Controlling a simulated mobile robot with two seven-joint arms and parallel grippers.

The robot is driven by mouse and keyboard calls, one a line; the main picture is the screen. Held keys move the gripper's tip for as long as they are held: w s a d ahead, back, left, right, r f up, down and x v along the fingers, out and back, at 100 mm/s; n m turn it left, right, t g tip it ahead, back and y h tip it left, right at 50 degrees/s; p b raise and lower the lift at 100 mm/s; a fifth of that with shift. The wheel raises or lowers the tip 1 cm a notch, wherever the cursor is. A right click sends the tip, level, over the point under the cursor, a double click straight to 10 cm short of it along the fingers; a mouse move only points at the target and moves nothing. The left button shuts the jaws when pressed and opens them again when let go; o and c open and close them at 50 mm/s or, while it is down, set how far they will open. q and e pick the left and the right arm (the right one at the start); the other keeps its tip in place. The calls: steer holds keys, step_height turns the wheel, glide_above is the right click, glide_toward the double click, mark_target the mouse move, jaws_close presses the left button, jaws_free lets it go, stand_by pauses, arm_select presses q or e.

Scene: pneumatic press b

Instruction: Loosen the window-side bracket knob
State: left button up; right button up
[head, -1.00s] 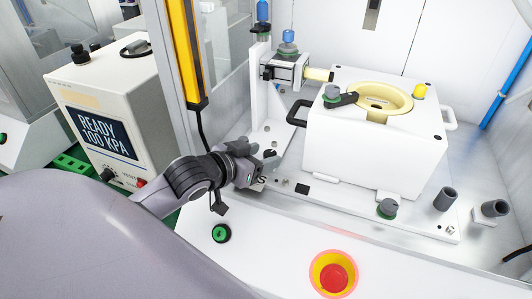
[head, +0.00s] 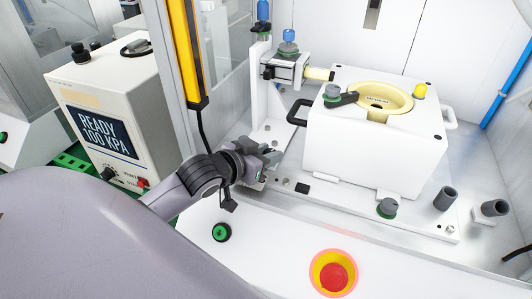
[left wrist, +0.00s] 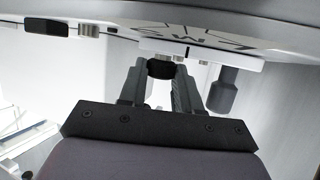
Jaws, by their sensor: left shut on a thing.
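My left gripper (head: 271,153) is at the foot of the white upright bracket (head: 259,100), left of the white box-shaped fixture. In the left wrist view the two fingers of the left gripper (left wrist: 160,75) are closed on a small black knob (left wrist: 160,68) at their tips. The knob sits close under a white plate with dark markings (left wrist: 200,50). In the head view the gripper hides the knob. Another dark grey knob (head: 387,208) stands on the base plate in front of the fixture. My right gripper is not in view.
The white fixture (head: 370,150) with a cream ring stands right of the gripper. A green button (head: 221,232) and a red emergency stop (head: 333,277) are on the front ledge. A control box (head: 105,125) reads READY 100 KPA. A yellow light bar (head: 187,50) rises behind the arm.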

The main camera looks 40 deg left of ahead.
arm_select(q)
steer(key=shift+d+n+g+y, duration=0.15)
steer(key=shift+n+y, duration=0.95)
steer(key=shift+y, duration=0.1)
steer(key=shift+d+n+g+y, duration=0.15)
steer(key=shift+n+y, duration=0.95)
steer(key=shift+y, duration=0.1)
steer(key=o, duration=1.1)
steer(key=shift+c, duration=0.2)
steer(key=shift+b+v, duration=0.3)
steer(key=shift+v, duration=3.25)
steer(key=shift+d, duration=0.1)
